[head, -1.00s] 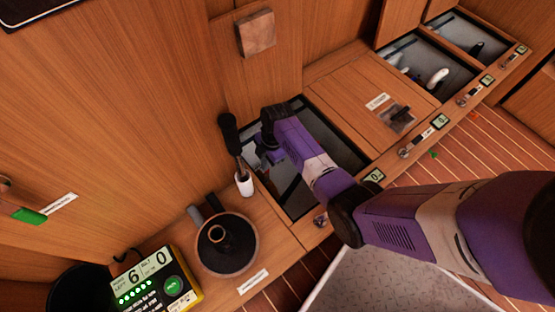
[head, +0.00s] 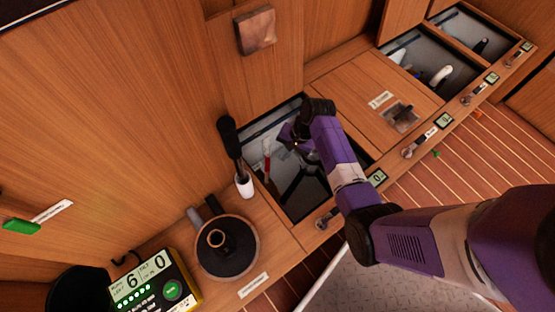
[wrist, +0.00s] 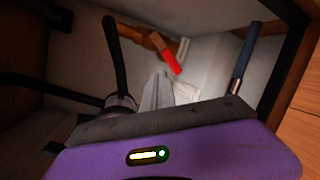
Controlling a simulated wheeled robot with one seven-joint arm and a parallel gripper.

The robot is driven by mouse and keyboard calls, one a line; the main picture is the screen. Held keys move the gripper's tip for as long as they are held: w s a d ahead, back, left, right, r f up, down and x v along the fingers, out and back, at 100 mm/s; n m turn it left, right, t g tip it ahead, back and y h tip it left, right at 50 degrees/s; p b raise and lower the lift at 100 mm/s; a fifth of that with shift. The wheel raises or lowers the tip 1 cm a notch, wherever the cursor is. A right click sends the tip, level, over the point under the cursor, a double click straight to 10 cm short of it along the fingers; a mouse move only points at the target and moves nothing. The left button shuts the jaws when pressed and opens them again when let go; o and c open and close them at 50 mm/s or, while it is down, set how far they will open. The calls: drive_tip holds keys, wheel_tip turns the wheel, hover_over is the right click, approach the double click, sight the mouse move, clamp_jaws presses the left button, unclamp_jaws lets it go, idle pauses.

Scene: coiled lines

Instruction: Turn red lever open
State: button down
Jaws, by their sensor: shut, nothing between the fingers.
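The red lever (head: 267,152) is inside the open, sunken compartment (head: 272,128) in the wooden counter, near its left wall. It also shows in the wrist view (wrist: 168,57), as a slanted red handle just beyond my fingertips. My gripper (wrist: 158,88) is shut and empty, with its grey fingers pointing towards the lever and apparently a little short of it. In the head view, my wrist is over the compartment, to the right of the lever. Whether the fingers touch the lever cannot be told.
A dark curved pipe (wrist: 115,55) and a blue-handled rod (wrist: 243,58) flank my fingers in the wrist view. A brush in a white holder (head: 244,186) and a round dark pot (head: 228,255) stand left of the compartment. A closed wooden lid (head: 350,85) lies to its right.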

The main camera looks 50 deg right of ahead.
sight(267, 163)
wheel_tip(267, 163, down, 8)
drive_tip(key=w+m+b, duration=0.3)
drive_tip(key=m+b, duration=0.2)
drive_tip(key=m, duration=0.8)
drive_tip(key=shift+a+m+t+b, duration=0.3)
drive_tip(key=shift+a+m, duration=0.1)
drive_tip(key=shift+a, duration=0.05)
drive_tip(key=shift+w+a+n, duration=0.1)
drive_tip(key=shift+w+n, duration=0.2)
drive_tip(key=shift+n, duration=0.3)
drive_tip(key=shift+w+a+n+g+y+p, duration=0.2)
drive_tip(key=shift+w+n+g+y, duration=0.1)
drive_tip(key=shift+w+n, duration=0.25)
drive_tip(key=shift+w+a+n+g+y+p, duration=0.1)
drive_tip(key=shift+w+a+n+g+y, duration=0.2)
drive_tip(key=shift+n, duration=0.45)
drive_tip(key=shift+w+a+n+g+b, duration=0.2)
drive_tip(key=shift+w+a+n+g, duration=0.2)
drive_tip(key=shift+n, duration=0.55)
drive_tip(key=shift+w+a+n+g+b, duration=0.15)
drive_tip(key=shift+w+a+n+g, duration=0.25)
drive_tip(key=shift+n, duration=0.55)
drive_tip(key=shift+d, duration=0.1)
